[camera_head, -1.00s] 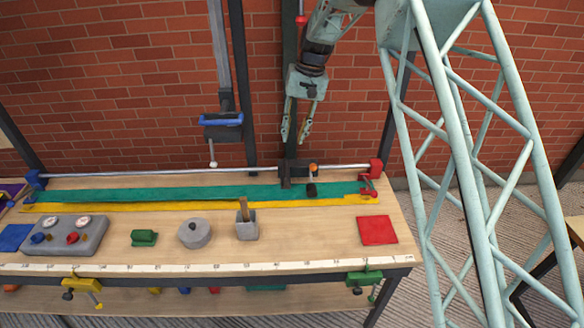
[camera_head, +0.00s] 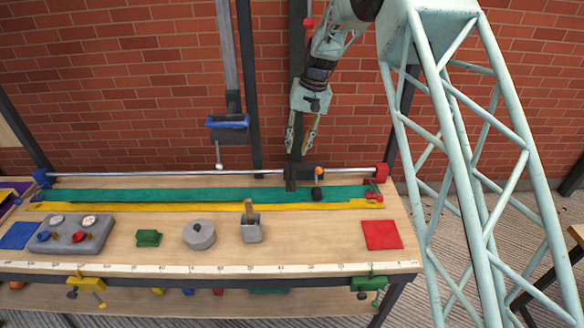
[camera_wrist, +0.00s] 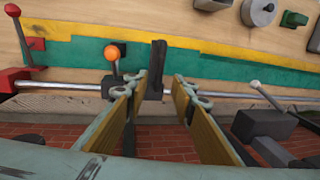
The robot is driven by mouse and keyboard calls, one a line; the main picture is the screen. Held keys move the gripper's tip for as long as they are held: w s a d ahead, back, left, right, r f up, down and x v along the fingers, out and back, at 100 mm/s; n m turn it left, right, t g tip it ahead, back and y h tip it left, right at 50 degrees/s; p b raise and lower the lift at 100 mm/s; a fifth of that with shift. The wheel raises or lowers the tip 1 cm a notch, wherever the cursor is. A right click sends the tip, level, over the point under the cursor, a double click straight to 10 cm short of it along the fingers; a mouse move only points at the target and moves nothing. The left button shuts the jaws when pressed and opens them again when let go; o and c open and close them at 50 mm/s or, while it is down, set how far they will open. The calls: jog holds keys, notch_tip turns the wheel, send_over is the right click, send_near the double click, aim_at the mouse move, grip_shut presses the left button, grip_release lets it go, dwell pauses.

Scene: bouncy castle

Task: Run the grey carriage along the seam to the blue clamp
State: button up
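The dark grey carriage (camera_head: 291,182) sits on a long metal rod at the back of the bench, near its right end. It has an upright post, which shows in the wrist view (camera_wrist: 157,68), and an orange-knobbed lever beside it (camera_head: 319,171). The blue clamp (camera_head: 40,178) holds the rod's far left end; it is out of the wrist view. The seam runs between the green strip (camera_head: 180,194) and the yellow strip (camera_head: 150,207). My gripper (camera_head: 298,152) points down just above the carriage. In the wrist view its fingers (camera_wrist: 160,84) are apart, with the post between or just beyond the tips.
A red clamp (camera_head: 381,171) holds the rod's right end. A grey fixture with a blue bar (camera_head: 228,122) hangs over the rod, left of my gripper. A gauge box (camera_head: 72,236), grey disc (camera_head: 199,235), grey holder (camera_head: 252,232) and red square (camera_head: 381,235) lie in front.

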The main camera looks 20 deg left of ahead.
aim_at(291, 170)
jog(key=f, duration=0.3)
jog(key=a+f, duration=0.1)
jog(key=f, duration=0.5)
jog(key=shift+s+a+f, duration=0.35)
jog(key=shift+a+f, duration=0.05)
grip_shut()
